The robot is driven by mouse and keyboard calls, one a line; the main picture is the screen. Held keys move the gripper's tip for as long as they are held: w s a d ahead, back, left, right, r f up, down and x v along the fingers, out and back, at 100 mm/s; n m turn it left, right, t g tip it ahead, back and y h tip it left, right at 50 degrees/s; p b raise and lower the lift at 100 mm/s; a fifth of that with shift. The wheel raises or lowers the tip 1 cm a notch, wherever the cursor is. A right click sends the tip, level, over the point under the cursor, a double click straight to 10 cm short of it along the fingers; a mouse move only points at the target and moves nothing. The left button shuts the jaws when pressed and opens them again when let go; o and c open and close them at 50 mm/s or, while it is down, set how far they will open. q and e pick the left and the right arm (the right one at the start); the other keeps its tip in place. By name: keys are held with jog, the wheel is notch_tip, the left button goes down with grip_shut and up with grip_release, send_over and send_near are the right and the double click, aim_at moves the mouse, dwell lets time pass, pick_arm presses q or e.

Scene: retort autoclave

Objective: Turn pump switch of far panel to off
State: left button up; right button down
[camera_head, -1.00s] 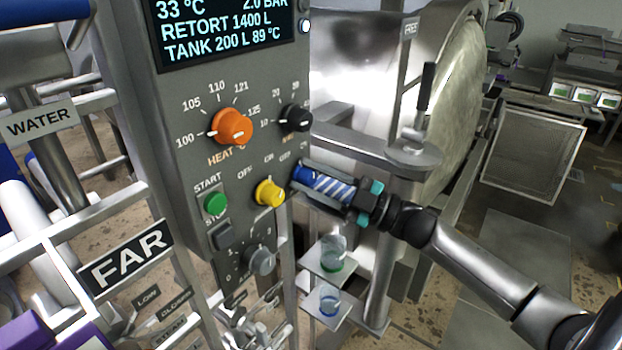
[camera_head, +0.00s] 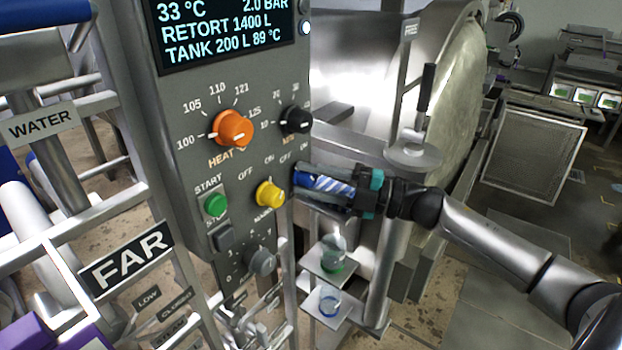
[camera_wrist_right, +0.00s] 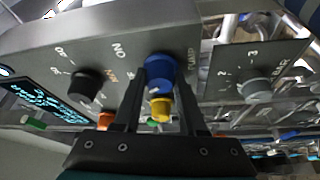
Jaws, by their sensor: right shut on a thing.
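The far panel (camera_head: 180,110) is a grey control box beside a white-on-black FAR sign (camera_head: 126,260). Its blue pump switch (camera_wrist_right: 160,68) shows in the right wrist view, next to the PUMP lettering. My right gripper (camera_wrist_right: 158,80) has its two dark fingers on either side of the blue knob, shut on it. In the head view my right gripper (camera_head: 305,180) reaches the panel's right edge from the right, and the blue knob is mostly hidden behind the fingers there. ON and OFF marks show above the switches. My left gripper is not in view.
A yellow knob (camera_head: 269,194) sits close left of my right gripper. An orange heat knob (camera_head: 232,129), a black knob (camera_head: 295,119), a green start button (camera_head: 215,204) and a grey knob (camera_head: 261,261) are near. A lever post (camera_head: 424,110) stands behind my right arm.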

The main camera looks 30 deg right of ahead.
dwell(0.3)
jog(key=shift+c, duration=2.3)
grip_release()
jog(key=shift+s+d+f, duration=0.2)
jog(key=shift+s+d, duration=0.25)
jog(key=b+v, duration=0.2)
jog(key=v, duration=1.2)
